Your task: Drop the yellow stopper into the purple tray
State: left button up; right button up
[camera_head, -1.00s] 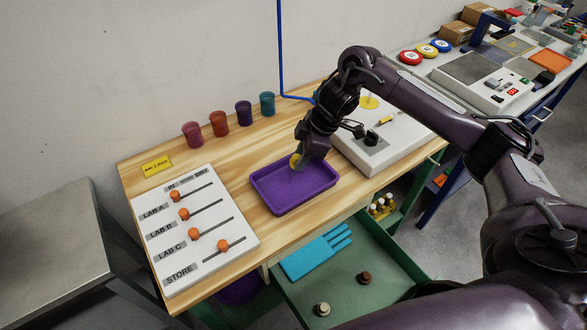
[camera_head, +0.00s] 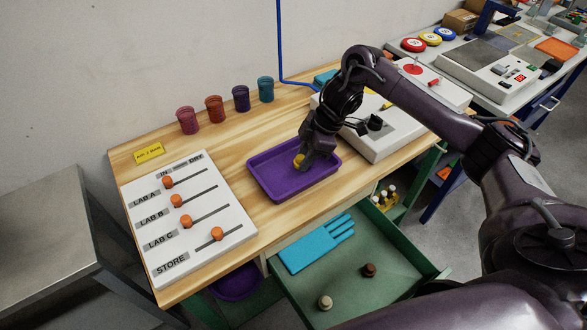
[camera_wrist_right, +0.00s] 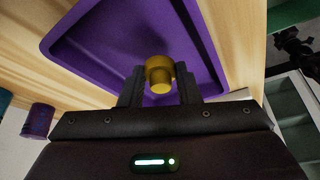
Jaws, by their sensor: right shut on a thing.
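The yellow stopper (camera_head: 298,160) is held between the fingers of my right gripper (camera_head: 305,158), over the purple tray (camera_head: 262,185). In the right wrist view the stopper (camera_wrist_right: 159,76) sits between the two dark fingertips of my right gripper (camera_wrist_right: 160,88), with the tray (camera_wrist_right: 110,45) behind it. The gripper is low at the tray's right part; I cannot tell whether the stopper touches the tray floor. The gripper's dark body hides part of the tray's right side. My left gripper is not in view.
A white slider board (camera_head: 190,215) with orange knobs lies left of the tray. Several coloured cups (camera_head: 214,110) stand along the back. A white device (camera_head: 375,150) is close on the right. An open green drawer (camera_head: 340,285) holding a blue glove (camera_head: 315,243) juts out in front.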

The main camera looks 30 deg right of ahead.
jog(key=o, duration=1)
jog(key=shift+r, duration=0.1)
jog(key=p+v, duration=0.2)
jog(key=v, duration=0.5)
jog(key=shift+r, duration=0.35)
jog(key=shift+s+d, duration=0.1)
